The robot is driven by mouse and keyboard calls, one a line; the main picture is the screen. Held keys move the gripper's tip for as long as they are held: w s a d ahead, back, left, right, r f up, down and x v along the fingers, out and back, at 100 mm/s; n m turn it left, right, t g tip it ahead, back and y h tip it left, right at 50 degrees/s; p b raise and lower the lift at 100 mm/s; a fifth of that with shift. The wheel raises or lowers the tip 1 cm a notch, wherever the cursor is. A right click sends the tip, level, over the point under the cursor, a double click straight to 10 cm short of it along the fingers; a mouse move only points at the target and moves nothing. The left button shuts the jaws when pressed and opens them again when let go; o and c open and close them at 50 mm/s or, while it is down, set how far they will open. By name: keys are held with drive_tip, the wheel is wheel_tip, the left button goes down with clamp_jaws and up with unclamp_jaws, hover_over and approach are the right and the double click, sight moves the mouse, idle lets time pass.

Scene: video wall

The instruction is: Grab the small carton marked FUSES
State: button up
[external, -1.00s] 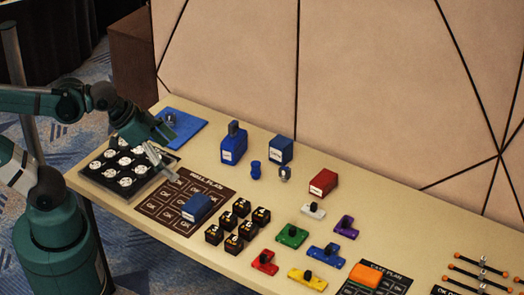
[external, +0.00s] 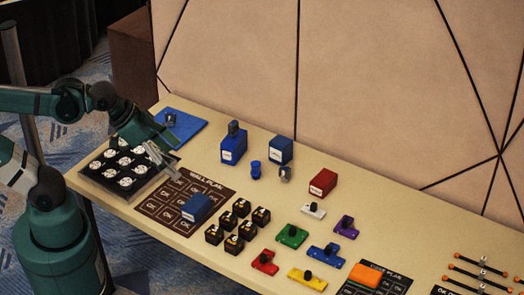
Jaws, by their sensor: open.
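Several small cartons with white labels stand on the table in the external view, but the print is too small to tell which one is marked FUSES. A dark red carton (external: 323,183) is right of centre. A blue carton (external: 281,150) stands near the back. Another blue carton (external: 197,208) sits on the dark WALL PLAN mat (external: 156,208). A taller blue labelled item (external: 232,150) with a dark top stands left of the back carton. My gripper (external: 165,166) is open and empty above the left end of the table, apart from all the cartons.
A black tray of round white pieces (external: 122,163) lies below my gripper, beside a blue mat (external: 180,124). Several black cubes (external: 238,226) stand right of the plan mat. Coloured knobbed pieces (external: 292,236) lie further right. The wall panel (external: 380,90) rises behind the table.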

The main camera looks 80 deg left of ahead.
drive_tip(key=w, duration=0.2)
drive_tip(key=n+g+h, duration=0.3)
drive_tip(key=n+g, duration=0.1)
drive_tip(key=n, duration=2.2)
hover_over(323, 178)
drive_tip(key=s+a, duration=0.2)
drive_tip(key=f, duration=2.6)
drive_tip(key=shift+s+d+f, duration=0.1)
drive_tip(key=shift+d, duration=0.1)
drive_tip(key=shift+w+a+f, duration=0.15)
drive_tip(key=shift+f, duration=0.2)
drive_tip(key=shift+w+a+f, duration=0.1)
drive_tip(key=shift+f, duration=0.25)
drive_tip(key=shift+x, duration=1.25)
